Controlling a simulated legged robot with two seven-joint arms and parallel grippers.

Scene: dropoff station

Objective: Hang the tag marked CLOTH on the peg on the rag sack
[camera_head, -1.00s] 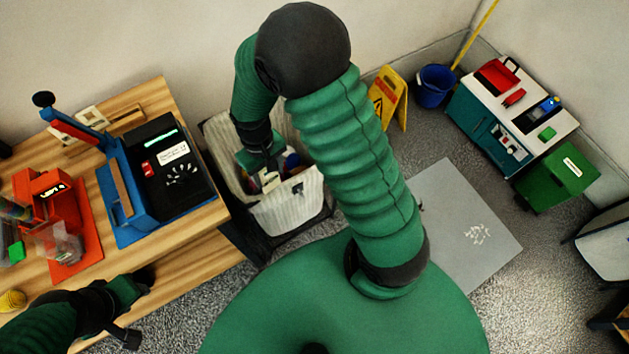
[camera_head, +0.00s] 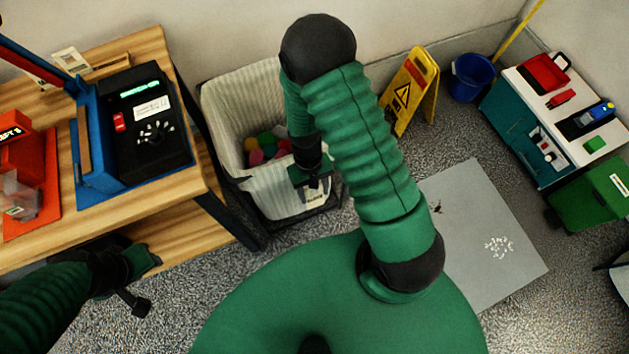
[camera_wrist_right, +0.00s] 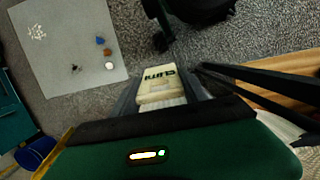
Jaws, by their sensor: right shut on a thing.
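The rag sack (camera_head: 228,110) is a pale striped bin-like sack with coloured rags inside, beside the table in the head view. My right gripper (camera_head: 314,188) is over its front right rim. In the right wrist view, the gripper (camera_wrist_right: 165,95) is shut on a cream tag (camera_wrist_right: 158,88) with dark lettering that appears upside down and is hard to read. A bit of pale tag shows below the gripper in the head view. I cannot make out the peg. My left gripper (camera_head: 140,282) is low by the table's front edge; its fingers are unclear.
The wooden table (camera_head: 190,190) holds a blue and black device (camera_head: 150,130) and an orange station (camera_head: 30,190). A yellow floor sign (camera_head: 405,95), a blue bucket (camera_head: 472,78) and a white-topped cabinet (camera_head: 530,95) stand to the right. A grey mat (camera_head: 480,230) lies on the floor.

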